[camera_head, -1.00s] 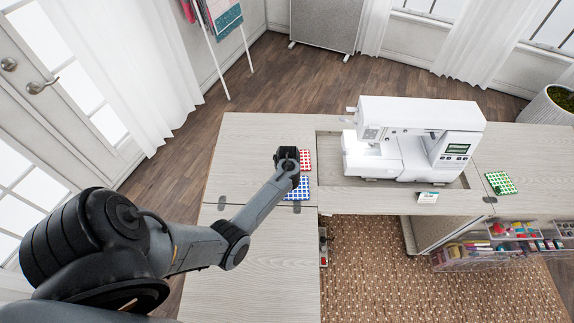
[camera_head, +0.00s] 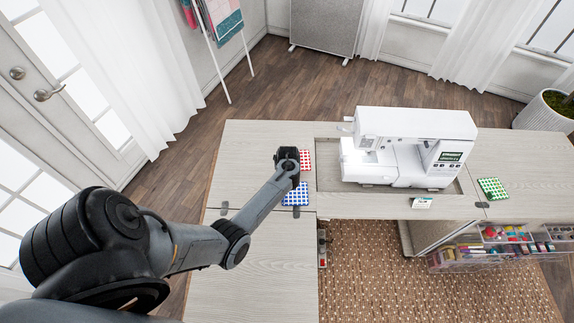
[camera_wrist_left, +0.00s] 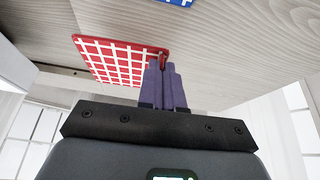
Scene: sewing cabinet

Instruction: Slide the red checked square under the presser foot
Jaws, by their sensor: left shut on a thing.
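The red checked square (camera_head: 305,160) is at the left side of the table, partly hidden by my left arm. My left gripper (camera_head: 287,162) is over its left side. In the left wrist view, the closed fingers (camera_wrist_left: 163,72) grip one edge of the red and white square (camera_wrist_left: 110,60). Whether the square touches the tabletop is hard to tell. The white sewing machine (camera_head: 415,130) stands to the right in its recess, with its needle area (camera_head: 369,152) at its left end. The presser foot is too small to make out. My right gripper is not in view.
A blue checked square (camera_head: 296,196) lies just in front of the red one. A green checked square (camera_head: 492,188) lies right of the machine. Clear tabletop (camera_head: 250,150) is left of my gripper.

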